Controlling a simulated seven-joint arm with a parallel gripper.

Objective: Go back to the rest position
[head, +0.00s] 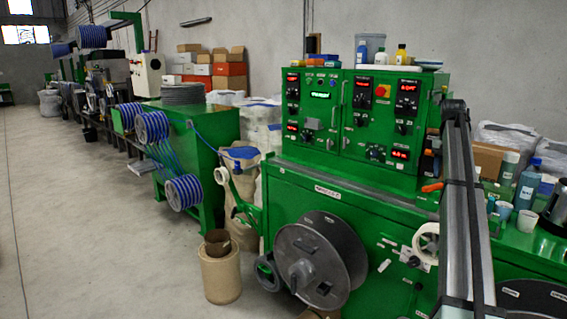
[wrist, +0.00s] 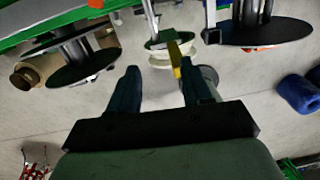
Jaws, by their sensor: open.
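My gripper (wrist: 159,78) shows in the wrist view with its two dark fingers spread apart. Nothing is held between them. A yellow strip (wrist: 175,62) appears just beyond the right finger; I cannot tell whether it touches the finger. The gripper cannot be made out in the head view. Blue cable (head: 152,126) is wound on spools at the left of the head view, and more cable sits on a lower spool (head: 184,191).
A green control cabinet (head: 345,200) carries a large grey reel (head: 318,262). A brown cardboard drum (head: 221,275) stands beside it. In the wrist view, dark reels (wrist: 82,66) (wrist: 262,31) flank a pale reel (wrist: 165,48). Open floor (head: 75,220) lies at the left.

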